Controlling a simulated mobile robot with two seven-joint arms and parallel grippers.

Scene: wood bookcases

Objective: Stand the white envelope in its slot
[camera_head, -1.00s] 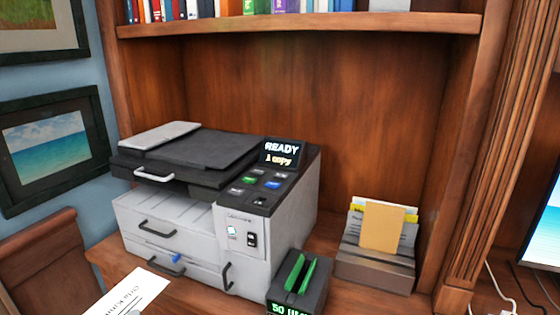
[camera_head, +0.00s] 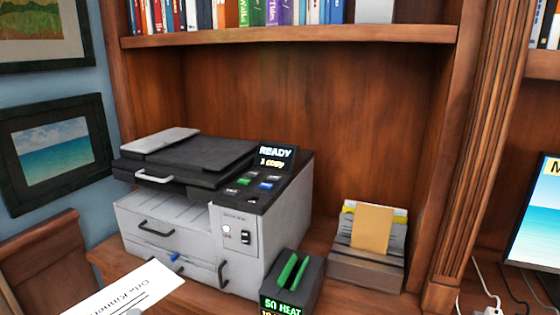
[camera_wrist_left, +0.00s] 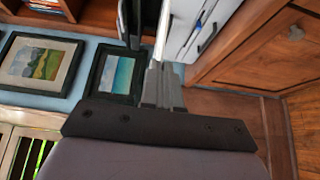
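A white envelope (camera_head: 140,290) with printed black lettering shows at the lower left of the head view, tilted and cut off by the bottom edge. My left gripper (camera_wrist_left: 162,72) has its grey fingers close together on the envelope, which shows nearly edge-on as a thin white strip (camera_wrist_left: 163,28) in the left wrist view. In the head view only a small grey fingertip shows at the bottom edge. A stepped letter rack (camera_head: 366,270) stands at the right of the desk, apart from the envelope. It holds an upright tan envelope (camera_head: 372,230) and other papers. My right gripper is out of view.
A grey and black printer (camera_head: 205,215) stands between the envelope and the rack. A dark box with green slots (camera_head: 293,283) and a lit display stands before it. A shelf (camera_head: 300,31) of books hangs above. A monitor (camera_head: 541,215) and cables are at the right.

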